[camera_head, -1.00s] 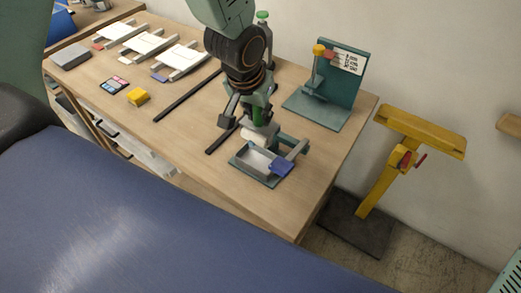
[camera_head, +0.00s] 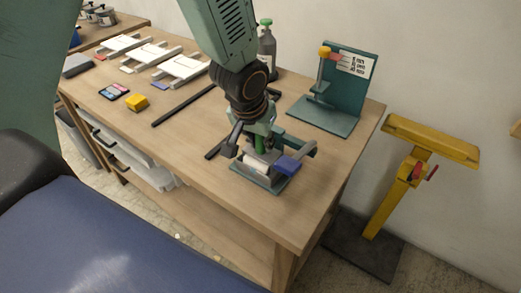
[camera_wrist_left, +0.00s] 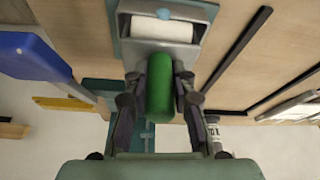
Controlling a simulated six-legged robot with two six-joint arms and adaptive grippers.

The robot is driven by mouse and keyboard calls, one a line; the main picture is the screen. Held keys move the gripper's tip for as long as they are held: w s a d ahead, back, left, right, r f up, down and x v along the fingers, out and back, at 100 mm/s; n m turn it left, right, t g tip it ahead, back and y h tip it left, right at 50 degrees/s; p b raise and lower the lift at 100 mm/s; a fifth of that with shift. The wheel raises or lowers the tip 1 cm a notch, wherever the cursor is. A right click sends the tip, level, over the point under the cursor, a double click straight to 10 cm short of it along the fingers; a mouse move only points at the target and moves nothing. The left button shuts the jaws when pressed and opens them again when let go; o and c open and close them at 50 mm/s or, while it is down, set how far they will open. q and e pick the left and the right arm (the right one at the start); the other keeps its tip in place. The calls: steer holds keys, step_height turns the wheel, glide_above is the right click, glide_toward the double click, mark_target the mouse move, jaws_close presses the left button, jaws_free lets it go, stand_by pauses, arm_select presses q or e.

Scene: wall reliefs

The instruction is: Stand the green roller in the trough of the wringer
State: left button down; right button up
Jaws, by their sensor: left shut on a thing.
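The green roller has a green handle (camera_head: 259,144) and a white roller head (camera_head: 257,168). My left gripper (camera_head: 254,146) is shut on the green handle, which also shows between the fingers in the left wrist view (camera_wrist_left: 160,85). The wringer (camera_head: 250,185) has a teal base, a grey trough and a blue-ended lever (camera_head: 288,166). The white head is at the trough, and in the left wrist view (camera_wrist_left: 160,28) it appears within the grey trough walls (camera_wrist_left: 198,45). Whether it touches the trough floor is hidden. My right gripper is not in view.
A teal stand (camera_head: 350,85) with a yellow-topped post stands behind the wringer. A yellow stand (camera_head: 395,185) is beyond the right edge.

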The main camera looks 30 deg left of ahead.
arm_select(q)
steer(key=shift+x, duration=0.9)
steer(key=shift+s+a+r, duration=0.1)
steer(key=shift+s+r, duration=0.15)
steer(key=shift+s, duration=0.1)
steer(key=shift+w+f+b, duration=0.15)
steer(key=shift+f+b, duration=0.2)
steer(key=shift+b, duration=0.1)
steer(key=c, duration=1.5)
jaws_free()
steer(key=o, duration=0.4)
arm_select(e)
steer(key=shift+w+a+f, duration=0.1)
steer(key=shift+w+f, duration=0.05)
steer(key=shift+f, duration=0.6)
